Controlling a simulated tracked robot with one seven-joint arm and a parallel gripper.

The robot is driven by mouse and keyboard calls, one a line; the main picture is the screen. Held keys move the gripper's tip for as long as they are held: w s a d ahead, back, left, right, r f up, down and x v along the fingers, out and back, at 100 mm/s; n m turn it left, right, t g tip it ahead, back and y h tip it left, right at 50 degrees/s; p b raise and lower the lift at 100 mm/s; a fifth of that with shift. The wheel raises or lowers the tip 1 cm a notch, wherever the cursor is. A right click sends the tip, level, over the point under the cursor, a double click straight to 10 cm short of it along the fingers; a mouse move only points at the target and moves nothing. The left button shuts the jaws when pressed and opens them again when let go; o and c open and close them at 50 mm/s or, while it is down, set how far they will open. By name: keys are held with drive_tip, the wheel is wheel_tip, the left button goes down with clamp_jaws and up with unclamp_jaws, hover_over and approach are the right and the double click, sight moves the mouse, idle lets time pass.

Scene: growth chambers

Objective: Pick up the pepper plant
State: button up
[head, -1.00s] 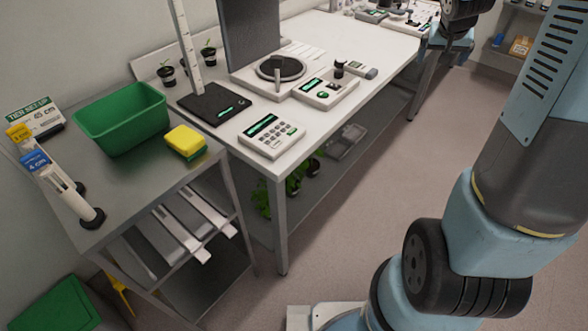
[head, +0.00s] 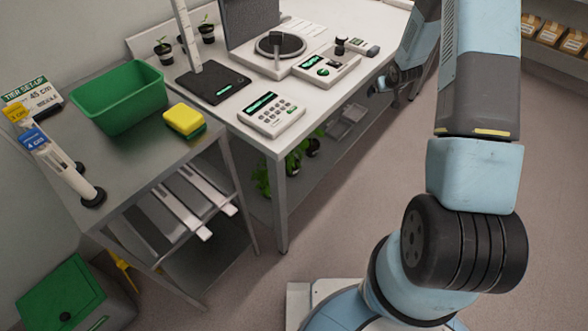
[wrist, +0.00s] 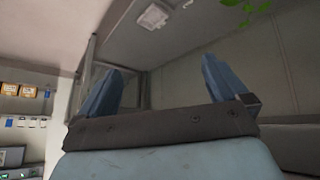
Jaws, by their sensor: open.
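Leafy green plants (head: 264,181) stand in dark pots on the bench's lower shelf, partly hidden by the bench top and leg. Small seedlings in black pots (head: 207,33) stand at the back of the bench top. I cannot tell which of these is the pepper plant. My gripper (wrist: 162,66) is open and empty in the wrist view, its two blue fingers spread apart. A few green leaves (wrist: 246,12) show at the top right there, apart from the fingers. In the head view my arm's end is beside the bench's right side, its fingers hard to make out.
The white bench (head: 316,92) carries a keypad device (head: 271,115), a black scale plate (head: 213,85) and other instruments. A metal cart (head: 140,150) at left holds a green tub (head: 120,105) and a yellow sponge (head: 184,121). The floor (head: 340,220) before the bench is clear.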

drive_tip(key=a+f+n+y, duration=0.1)
drive_tip(key=a+f, duration=0.2)
drive_tip(key=f, duration=0.4)
drive_tip(key=a+f+n+y, duration=0.1)
drive_tip(key=a+f, duration=0.3)
drive_tip(key=f, duration=0.2)
drive_tip(key=n+t+y, duration=0.1)
drive_tip(key=t+y, duration=0.3)
drive_tip(key=t, duration=0.1)
approach(291, 165)
drive_tip(key=x, duration=0.3)
drive_tip(key=shift+w+d+f, duration=0.1)
drive_tip(key=shift+w+f, duration=0.1)
drive_tip(key=shift+f, duration=0.05)
drive_tip(key=shift+x, duration=3.2)
drive_tip(key=shift+r, duration=0.2)
drive_tip(key=c, duration=0.9)
